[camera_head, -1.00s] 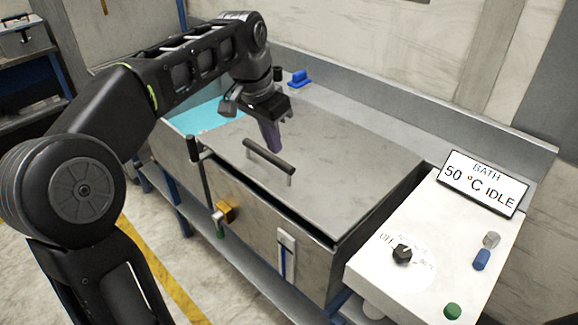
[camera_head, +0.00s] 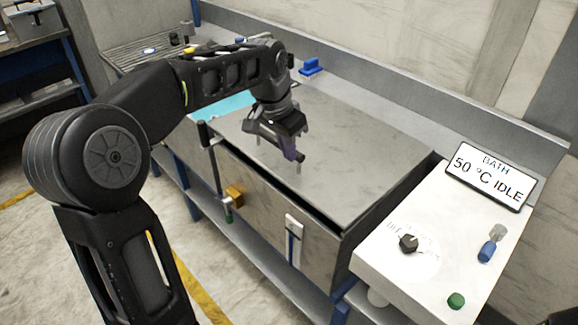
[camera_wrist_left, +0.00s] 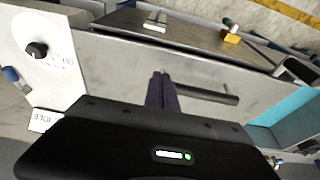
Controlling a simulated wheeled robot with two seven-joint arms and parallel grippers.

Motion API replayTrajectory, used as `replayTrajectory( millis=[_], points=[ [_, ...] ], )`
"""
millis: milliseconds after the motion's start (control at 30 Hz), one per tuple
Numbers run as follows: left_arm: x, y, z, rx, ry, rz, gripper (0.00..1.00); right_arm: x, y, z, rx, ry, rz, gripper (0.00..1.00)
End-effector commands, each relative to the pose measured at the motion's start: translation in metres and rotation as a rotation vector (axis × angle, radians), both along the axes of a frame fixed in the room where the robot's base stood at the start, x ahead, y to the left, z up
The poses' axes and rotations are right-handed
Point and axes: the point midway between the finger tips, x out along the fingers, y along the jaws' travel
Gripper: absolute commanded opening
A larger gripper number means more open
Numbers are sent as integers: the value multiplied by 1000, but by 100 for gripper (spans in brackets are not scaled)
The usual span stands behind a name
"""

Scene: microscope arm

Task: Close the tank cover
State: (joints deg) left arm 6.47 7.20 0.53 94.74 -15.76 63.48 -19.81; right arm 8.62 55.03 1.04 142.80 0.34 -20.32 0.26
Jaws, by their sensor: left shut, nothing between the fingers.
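The tank cover (camera_head: 350,150) is a flat grey metal sheet lying over most of the tank (camera_head: 265,195). Light blue water (camera_head: 232,103) shows in an uncovered part at the left end; the wrist view also shows this blue opening (camera_wrist_left: 285,105). The cover's black bar handle (camera_wrist_left: 205,93) shows in the left wrist view; in the head view my gripper largely hides it. My left gripper (camera_head: 299,158) is shut and empty, pointing down at the cover. In the wrist view its fingers (camera_wrist_left: 160,92) are at one end of the handle; I cannot tell whether they touch. My right gripper is not in view.
A white control box (camera_head: 450,235) with a dial (camera_head: 408,243) and a display (camera_head: 490,177) reading "BATH 50 °C IDLE" stands right of the tank. A blue object (camera_head: 311,67) sits behind the tank. A wall ledge runs along the back.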

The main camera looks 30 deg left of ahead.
Motion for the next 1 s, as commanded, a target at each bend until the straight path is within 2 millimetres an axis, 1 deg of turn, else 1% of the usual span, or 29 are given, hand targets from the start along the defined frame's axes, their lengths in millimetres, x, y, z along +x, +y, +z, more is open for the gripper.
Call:
replayTrajectory(
  millis=[33, 100, 200, 300, 500, 800, 867, 967, 1000],
  points=[
    [2, -1, -10, 0, 5, 0, 0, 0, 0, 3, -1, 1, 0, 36],
    [4, -2, -23, 0, 5, 0, 0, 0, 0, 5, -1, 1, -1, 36],
    [2, -1, -38, -1, 4, 0, 0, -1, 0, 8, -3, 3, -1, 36],
    [1, -1, -49, 0, 2, 0, 0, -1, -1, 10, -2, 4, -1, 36],
    [1, 0, -60, 0, 0, 0, 0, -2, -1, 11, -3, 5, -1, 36],
    [1, 0, -61, 0, 0, 0, 0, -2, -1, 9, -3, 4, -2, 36],
    [0, 0, -67, -1, 0, 0, 0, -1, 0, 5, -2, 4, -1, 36],
    [-2, 1, -84, -1, 1, 1, 0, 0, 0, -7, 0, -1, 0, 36],
    [-3, 1, -92, -1, 2, 1, 0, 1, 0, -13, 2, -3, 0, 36]
  ],
)
